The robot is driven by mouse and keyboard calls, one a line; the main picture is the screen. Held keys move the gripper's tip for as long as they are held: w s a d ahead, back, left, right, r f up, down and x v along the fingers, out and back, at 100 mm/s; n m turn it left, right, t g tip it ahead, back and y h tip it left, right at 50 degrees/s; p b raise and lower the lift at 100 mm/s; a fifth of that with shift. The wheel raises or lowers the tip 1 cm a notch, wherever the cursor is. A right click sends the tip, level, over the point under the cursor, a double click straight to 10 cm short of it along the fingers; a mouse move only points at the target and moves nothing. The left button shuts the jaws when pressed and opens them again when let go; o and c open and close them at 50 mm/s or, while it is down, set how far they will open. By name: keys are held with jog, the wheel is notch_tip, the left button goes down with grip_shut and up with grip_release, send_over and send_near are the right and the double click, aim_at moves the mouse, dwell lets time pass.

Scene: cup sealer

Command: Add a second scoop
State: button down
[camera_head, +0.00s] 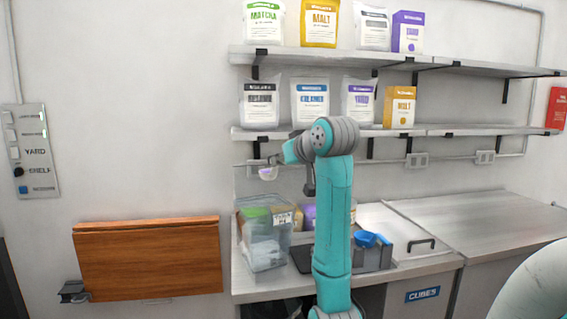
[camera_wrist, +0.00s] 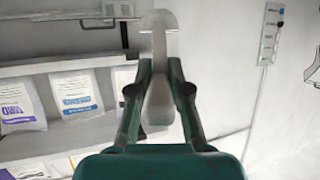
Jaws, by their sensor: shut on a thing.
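My gripper (camera_head: 274,160) is raised above the counter, in front of the wall below the lower shelf. In the wrist view my gripper (camera_wrist: 159,66) is shut on a pale scoop (camera_wrist: 158,88), with its handle between the fingers. In the head view the small scoop (camera_head: 267,174) hangs below the fingertips and looks pale purple. I cannot tell what is in it. A clear bin (camera_head: 266,252) with something green inside stands on the counter below it. A purple-sided container (camera_head: 309,214) is partly hidden behind my arm.
A blue scoop (camera_head: 368,239) lies at a grey holder (camera_head: 374,259) right of my arm. Bags and boxes stand on two wall shelves (camera_head: 470,131). A brown wooden panel (camera_head: 148,259) is at left. The steel counter (camera_head: 480,220) at right is clear.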

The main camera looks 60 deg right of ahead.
jog(key=shift+f+x, duration=0.2)
jog(key=shift+x, duration=1.05)
jog(key=shift+f+x, duration=0.15)
jog(key=shift+x, duration=1.05)
jog(key=shift+s, duration=0.1)
jog(key=c, duration=1.7)
grip_release()
jog(key=shift+c, duration=0.2)
grip_shut()
jog(key=shift+d, duration=0.1)
